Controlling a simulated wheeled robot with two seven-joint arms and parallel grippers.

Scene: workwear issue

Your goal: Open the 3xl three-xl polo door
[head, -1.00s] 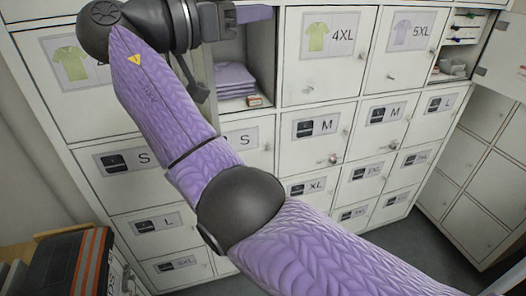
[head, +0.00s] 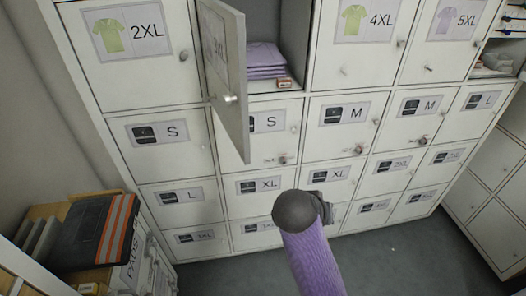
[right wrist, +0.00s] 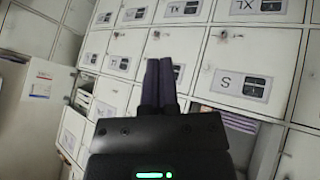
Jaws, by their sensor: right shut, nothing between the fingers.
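The 3XL door (head: 226,75) stands swung open in the head view, seen at a steep angle, with its label and a small key or knob on its face. Its compartment (head: 295,40) shows folded purple polos (head: 265,59) and a small orange-and-white item at the front. The purple stack also shows in the right wrist view (right wrist: 232,120), upside down. My right gripper (right wrist: 160,65) is shut and empty in the right wrist view, in front of the lockers and apart from the door. The head view shows only part of my right arm, low in the middle. My left gripper is out of view.
Closed 2XL (head: 140,45), 4XL (head: 360,50) and S (head: 160,145) doors surround the opening. An open compartment (head: 500,60) is at the far right. A wooden-topped cabinet (head: 60,235) with a dark, orange-striped item stands lower left. Grey floor (head: 400,260) is clear at lower right.

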